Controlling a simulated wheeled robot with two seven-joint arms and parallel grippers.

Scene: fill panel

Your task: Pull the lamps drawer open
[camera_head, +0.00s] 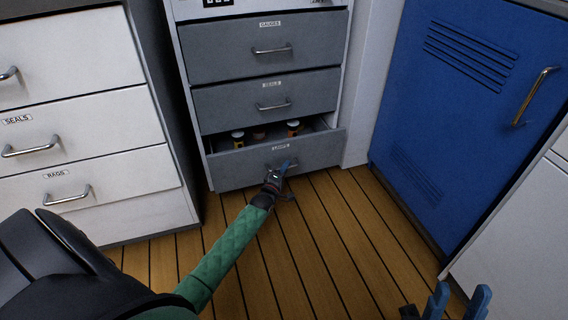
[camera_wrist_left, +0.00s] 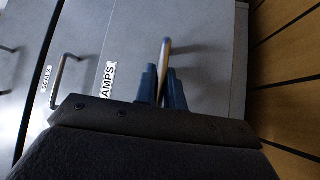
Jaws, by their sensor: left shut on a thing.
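The lamps drawer (camera_head: 237,173) is the bottom drawer of the grey cabinet. It stands partly open, with several small lamps or jars with white and orange parts (camera_head: 293,128) inside. Its label, partly cut off, reads "AMPS" in the left wrist view (camera_wrist_left: 107,82). My left gripper (camera_head: 284,168) is at this drawer's front and shut on its handle (camera_wrist_left: 165,58), which stands between the two blue fingers in the left wrist view. My right gripper (camera_head: 458,301) shows only its blue fingertips at the bottom right, apart from each other, with nothing seen between them.
Closed grey drawers (camera_head: 265,97) sit above the open one. A white drawer unit (camera_head: 90,125) stands at left and a blue cabinet door (camera_head: 460,90) at right. The wooden floor (camera_head: 325,240) in front of the drawer is clear apart from my left arm.

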